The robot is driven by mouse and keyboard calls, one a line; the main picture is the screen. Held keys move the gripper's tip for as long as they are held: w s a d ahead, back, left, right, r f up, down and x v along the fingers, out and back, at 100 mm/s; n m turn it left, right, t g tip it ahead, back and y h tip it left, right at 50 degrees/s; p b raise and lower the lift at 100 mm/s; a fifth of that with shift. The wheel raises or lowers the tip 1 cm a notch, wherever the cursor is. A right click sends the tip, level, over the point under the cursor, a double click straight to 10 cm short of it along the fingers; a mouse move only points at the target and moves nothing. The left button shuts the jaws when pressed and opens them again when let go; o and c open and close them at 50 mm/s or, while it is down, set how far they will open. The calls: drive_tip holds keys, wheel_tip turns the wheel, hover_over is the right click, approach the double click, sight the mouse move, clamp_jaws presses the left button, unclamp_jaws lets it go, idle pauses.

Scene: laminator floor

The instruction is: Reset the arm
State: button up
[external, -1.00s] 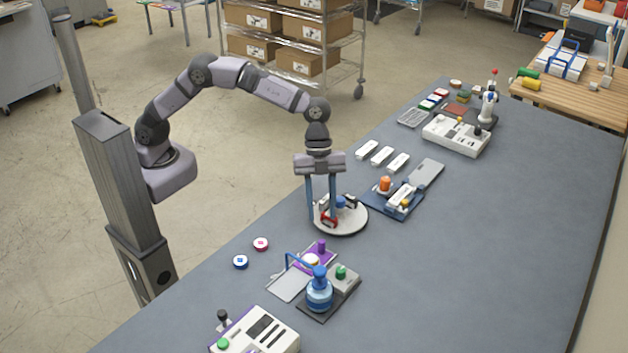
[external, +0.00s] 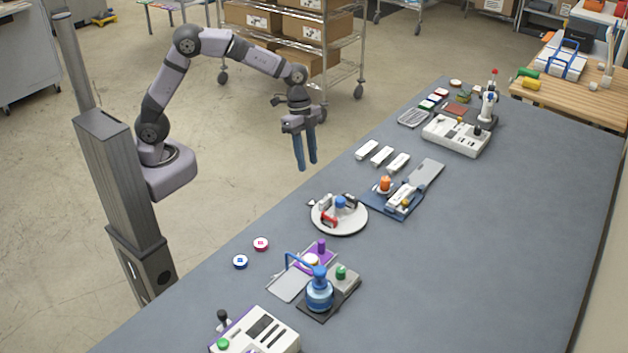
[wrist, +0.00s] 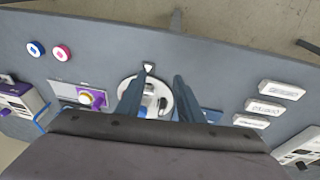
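My gripper (external: 306,166) hangs raised beside the near-left edge of the grey table, with its two blue fingers pointing down. In the wrist view my gripper (wrist: 158,84) shows its fingers apart with nothing held between them. The round white plate (external: 340,228) stands on the table below and to the right of the fingers. It carries a blue knob (external: 340,202) and a red clamp-like part (external: 328,219). In the wrist view the plate (wrist: 160,82) appears beyond and between the fingers, partly hidden by them.
Several white blocks (external: 382,156) lie on the table right of my gripper. A blue fixture (external: 378,205) is beside the plate. Two round discs (external: 261,244), a blue bottle-shaped tool (external: 319,292) and a white control box (external: 257,335) are nearer. The table's right side is clear.

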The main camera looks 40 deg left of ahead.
drive_tip(key=w+a+f+n+t+y, duration=0.15)
drive_tip(key=a+n, duration=0.85)
drive_tip(key=a, duration=1.4)
drive_tip(key=s+a+f+n, duration=0.1)
drive_tip(key=s+a+n, duration=0.2)
drive_tip(key=a, duration=0.3)
drive_tip(key=s+a+f+n+y+p, duration=0.1)
drive_tip(key=s+a+n, duration=0.3)
drive_tip(key=a, duration=0.2)
drive_tip(key=shift+s+a+f+n, duration=0.15)
drive_tip(key=shift+a+n, duration=0.25)
drive_tip(key=shift+g, duration=0.25)
